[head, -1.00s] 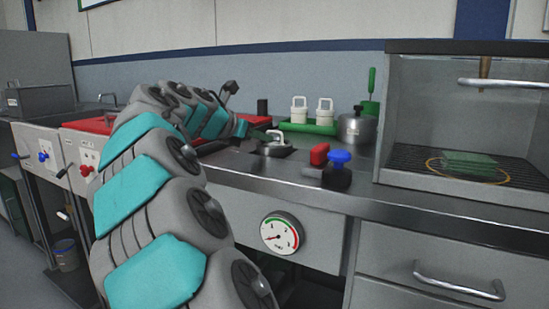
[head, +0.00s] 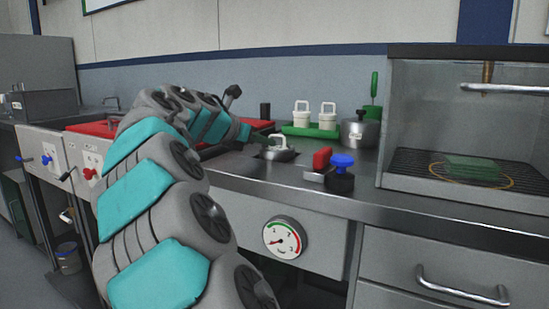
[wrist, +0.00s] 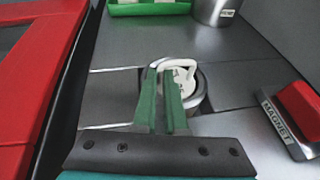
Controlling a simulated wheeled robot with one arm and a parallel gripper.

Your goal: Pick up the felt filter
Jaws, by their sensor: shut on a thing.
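A white disc-shaped piece with a loop handle, which I take to be the felt filter (wrist: 185,82), sits at a round metal well in the steel counter. My gripper (wrist: 163,76) has its two green fingers shut on the near left part of the white handle. In the head view the filter (head: 283,143) shows as a small white handle above the well, beside the end of my arm. The fingers hide part of the disc and well, and I cannot tell whether the disc is raised off its seat.
A green tray (head: 297,131) with two white-handled containers stands behind, next to a metal pot (head: 355,131). A red-handled block labelled MAGNET (wrist: 300,105) and a blue-knobbed piece (head: 341,171) stand to the right. A red surface (wrist: 25,85) lies left.

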